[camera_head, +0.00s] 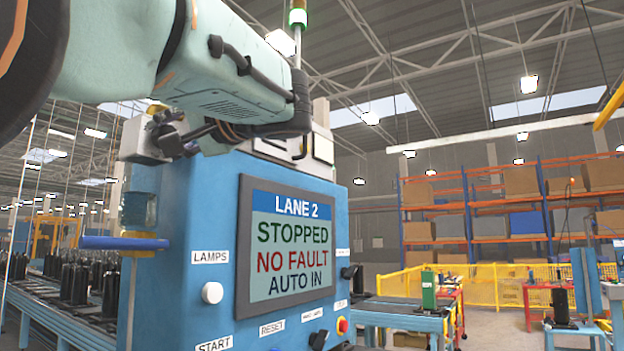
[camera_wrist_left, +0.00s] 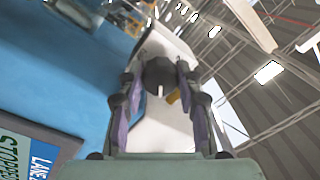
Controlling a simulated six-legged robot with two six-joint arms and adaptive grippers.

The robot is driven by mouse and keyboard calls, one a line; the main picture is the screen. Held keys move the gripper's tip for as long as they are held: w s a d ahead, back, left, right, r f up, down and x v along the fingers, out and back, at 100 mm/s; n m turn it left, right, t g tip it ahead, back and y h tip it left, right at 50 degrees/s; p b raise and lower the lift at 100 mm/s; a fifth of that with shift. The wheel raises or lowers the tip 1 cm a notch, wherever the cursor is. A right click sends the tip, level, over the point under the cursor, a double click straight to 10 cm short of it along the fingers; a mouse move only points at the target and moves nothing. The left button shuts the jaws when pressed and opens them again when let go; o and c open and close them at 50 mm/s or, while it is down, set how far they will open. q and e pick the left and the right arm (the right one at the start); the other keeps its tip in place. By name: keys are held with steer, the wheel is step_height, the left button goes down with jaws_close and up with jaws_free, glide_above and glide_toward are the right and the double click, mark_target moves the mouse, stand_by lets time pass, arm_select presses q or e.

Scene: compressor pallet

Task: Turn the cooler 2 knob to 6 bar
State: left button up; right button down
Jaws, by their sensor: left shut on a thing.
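My left arm comes in from the upper left of the head view. Its gripper (camera_head: 183,137) is beside a white box (camera_head: 137,140) at the upper left edge of the blue cabinet, partly covered by my own arm. In the left wrist view, the gripper (camera_wrist_left: 160,76) has a finger on each side of a round black knob (camera_wrist_left: 158,70) and is shut on it. The knob has a white pointer mark, which points down in that picture. The knob sits in front of a white panel (camera_wrist_left: 168,42). I cannot read any scale or label there. My right gripper is not in view.
The cabinet's screen (camera_head: 291,240) reads LANE 2, STOPPED, NO FAULT, AUTO IN. Below are a white lamps button (camera_head: 212,292) and a red button (camera_head: 342,326). A blue bar (camera_head: 122,243) sticks out left of the cabinet. Yellow fencing (camera_head: 497,288) and shelves stand behind right.

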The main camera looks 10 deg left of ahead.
arm_select(q)
steer(key=shift+r+m, duration=0.15)
steer(key=shift+m, duration=0.45)
steer(key=o, duration=0.7)
steer(key=shift+o, duration=0.9)
steer(key=shift+a, duration=0.1)
